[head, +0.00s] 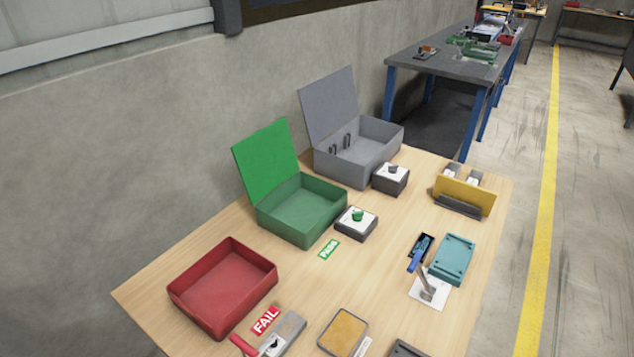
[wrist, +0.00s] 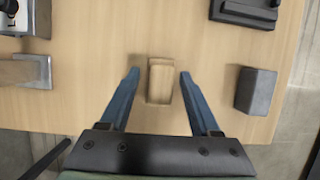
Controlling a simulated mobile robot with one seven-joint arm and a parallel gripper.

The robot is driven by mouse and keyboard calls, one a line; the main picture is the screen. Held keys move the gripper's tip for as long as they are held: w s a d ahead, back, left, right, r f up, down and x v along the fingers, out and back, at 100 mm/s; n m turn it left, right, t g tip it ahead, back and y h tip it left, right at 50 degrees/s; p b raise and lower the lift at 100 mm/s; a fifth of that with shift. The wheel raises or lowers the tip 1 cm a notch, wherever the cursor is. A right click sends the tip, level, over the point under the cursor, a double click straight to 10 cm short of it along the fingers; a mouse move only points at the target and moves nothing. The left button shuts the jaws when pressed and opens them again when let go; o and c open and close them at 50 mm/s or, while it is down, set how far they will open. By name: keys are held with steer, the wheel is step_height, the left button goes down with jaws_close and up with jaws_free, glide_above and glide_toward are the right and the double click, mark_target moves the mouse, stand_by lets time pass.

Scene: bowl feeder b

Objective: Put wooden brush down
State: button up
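The wooden brush (wrist: 160,82) shows in the wrist view as a small light-brown block on the wooden table, near the table's edge. My gripper (wrist: 159,72) is open, with one blue finger on each side of the brush. A gap shows between the brush and each finger, so it is not gripped. The height of the fingers above the table is hard to tell. I cannot make out the brush or my gripper in the head view.
In the wrist view a dark grey block (wrist: 256,91) stands right of the brush, and a grey metal piece (wrist: 28,72) lies left. The head view shows a red tray (head: 215,310), a green box (head: 300,215) and a grey box (head: 360,155) on the table (head: 200,255).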

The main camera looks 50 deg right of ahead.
steer(key=shift+o, duration=0.3)
steer(key=shift+r, duration=0.1)
steer(key=shift+r, duration=0.3)
steer(key=p+v, duration=0.3)
steer(key=v, duration=0.9)
steer(key=w+a+r+m+t, duration=0.3)
steer(key=w+r+m+t, duration=0.35)
steer(key=w+r, duration=1)
steer(key=w+a+r+m+t, duration=0.1)
steer(key=w+r+t, duration=0.2)
steer(key=r, duration=0.4)
steer(key=w+a+r+m+t, duration=0.2)
steer(key=w+r+t, duration=0.2)
steer(key=r, duration=0.3)
steer(key=s+a+r+m+t+y, duration=0.1)
steer(key=s+a+r+m+t, duration=0.15)
steer(key=r, duration=0.75)
steer(key=s+a+r+m+t+y, duration=0.1)
steer(key=a+r+m+t, duration=0.2)
steer(key=r, duration=0.8)
steer(key=s+a+r+m+t, duration=0.2)
steer(key=r+t, duration=0.2)
steer(key=r, duration=0.6)
steer(key=s+a+r+m+t+y, duration=0.2)
steer(key=s+a+r+t, duration=0.1)
steer(key=s+r, duration=0.5)
steer(key=shift+s+r+t, duration=0.15)
steer(key=shift+r+t, duration=0.55)
steer(key=shift+r, duration=0.05)
